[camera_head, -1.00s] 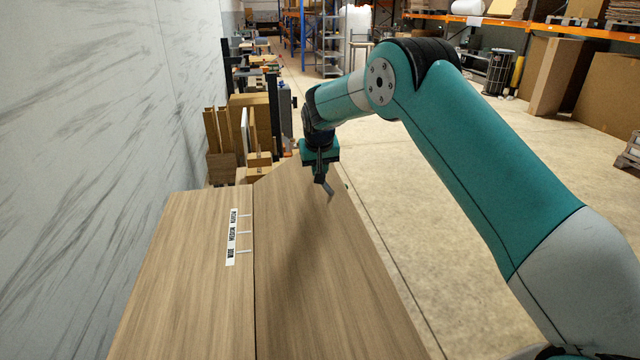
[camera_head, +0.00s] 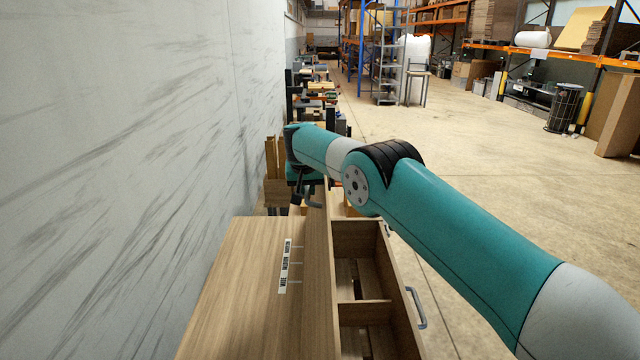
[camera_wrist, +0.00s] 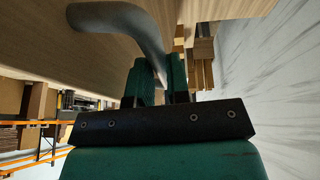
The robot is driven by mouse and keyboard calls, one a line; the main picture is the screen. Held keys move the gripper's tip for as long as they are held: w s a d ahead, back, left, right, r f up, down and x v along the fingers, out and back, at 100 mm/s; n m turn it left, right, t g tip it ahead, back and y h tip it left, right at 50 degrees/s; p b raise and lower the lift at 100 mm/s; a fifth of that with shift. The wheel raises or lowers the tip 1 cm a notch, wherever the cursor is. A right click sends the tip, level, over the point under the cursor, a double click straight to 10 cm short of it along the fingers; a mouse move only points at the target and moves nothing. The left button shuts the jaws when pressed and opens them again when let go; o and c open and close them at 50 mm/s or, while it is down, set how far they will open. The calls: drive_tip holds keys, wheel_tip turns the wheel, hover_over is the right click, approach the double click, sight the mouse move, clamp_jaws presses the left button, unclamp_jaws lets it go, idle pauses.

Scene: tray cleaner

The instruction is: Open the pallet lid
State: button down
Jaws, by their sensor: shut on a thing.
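The wooden pallet lid (camera_head: 318,275) is swung up and stands steeply on edge in the head view, hinged along its left side. The box under it is open, showing inner walls and a divider (camera_head: 365,313) between compartments. My gripper (camera_head: 304,190) is at the far end of the lid, shut on the lid's grey bent handle (camera_head: 313,204). In the wrist view the fingers (camera_wrist: 155,80) close around the handle (camera_wrist: 135,22), with the lid's wood surface (camera_wrist: 45,45) close beyond. My forearm partly hides the far end of the box.
A fixed wooden top with a label strip (camera_head: 285,266) lies left of the lid, beside the grey wall (camera_head: 120,150). A curved handle (camera_head: 416,307) sits on the box's right outer side. Wooden pieces (camera_head: 272,170) stand beyond. Open floor (camera_head: 520,190) lies to the right.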

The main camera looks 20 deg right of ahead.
drive_tip(key=shift+s+a+f, duration=0.25)
drive_tip(key=shift+a+f, duration=0.15)
drive_tip(key=shift+f, duration=0.35)
drive_tip(key=shift+d, duration=0.1)
drive_tip(key=c, duration=1.1)
unclamp_jaws()
drive_tip(key=shift+w+f, duration=0.1)
drive_tip(key=shift+w, duration=0.1)
drive_tip(key=shift+d+r, duration=0.15)
drive_tip(key=shift+r, duration=0.1)
drive_tip(key=b+v, duration=0.2)
drive_tip(key=v, duration=1.5)
drive_tip(key=shift+r, duration=0.25)
drive_tip(key=shift+w, duration=0.1)
drive_tip(key=shift+c, duration=0.3)
